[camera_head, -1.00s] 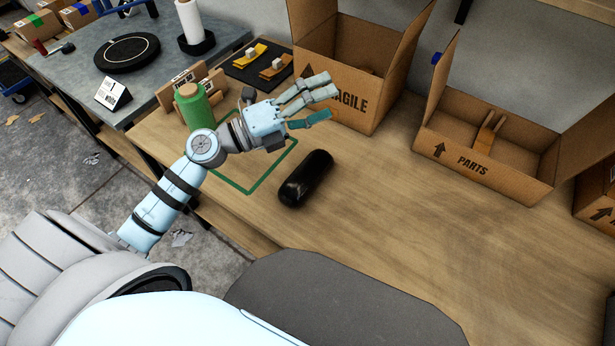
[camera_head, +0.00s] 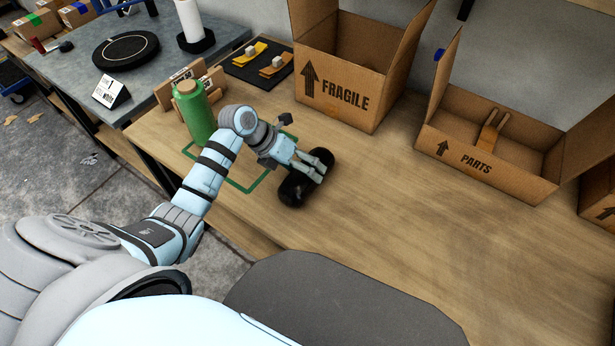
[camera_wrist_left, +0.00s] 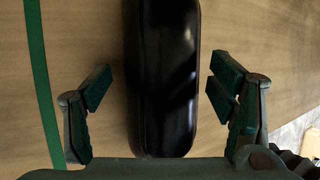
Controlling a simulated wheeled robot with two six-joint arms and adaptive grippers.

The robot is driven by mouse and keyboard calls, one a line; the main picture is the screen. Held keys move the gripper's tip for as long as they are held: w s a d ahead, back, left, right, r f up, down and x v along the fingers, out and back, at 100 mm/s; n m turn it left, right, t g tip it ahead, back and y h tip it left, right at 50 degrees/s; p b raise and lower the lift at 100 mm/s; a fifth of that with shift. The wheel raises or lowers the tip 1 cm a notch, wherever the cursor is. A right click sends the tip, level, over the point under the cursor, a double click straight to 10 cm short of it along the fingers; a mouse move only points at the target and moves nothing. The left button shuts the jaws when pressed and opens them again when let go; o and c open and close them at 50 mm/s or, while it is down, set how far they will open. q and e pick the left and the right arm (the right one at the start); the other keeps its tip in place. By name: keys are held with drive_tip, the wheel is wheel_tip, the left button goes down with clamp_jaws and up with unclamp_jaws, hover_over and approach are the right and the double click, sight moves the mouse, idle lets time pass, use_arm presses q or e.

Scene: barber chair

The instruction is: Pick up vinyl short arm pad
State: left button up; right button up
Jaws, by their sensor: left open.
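The vinyl short arm pad (camera_head: 293,190) is a glossy black, rounded bar lying on the wooden table, beside the green taped outline. My left gripper (camera_head: 318,165) is over the pad in the head view and hides part of it. In the left wrist view the pad (camera_wrist_left: 166,75) runs lengthwise between the two open fingers of my left gripper (camera_wrist_left: 162,92), with a gap on each side. The fingers do not appear to touch it. My right gripper is in neither view.
A green spool (camera_head: 196,110) stands left of my left forearm. The FRAGILE box (camera_head: 352,88) is behind, and the PARTS box (camera_head: 475,160) is at the right. The table (camera_head: 400,220) right of the pad is clear. A dark grey cushion-like shape (camera_head: 330,300) is at the front.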

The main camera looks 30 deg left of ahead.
use_arm(q)
drive_tip(key=shift+w+d+f, duration=0.2)
drive_tip(key=shift+d+f, duration=0.05)
drive_tip(key=shift+f, duration=0.15)
drive_tip(key=c, duration=1.5)
drive_tip(key=shift+r, duration=0.1)
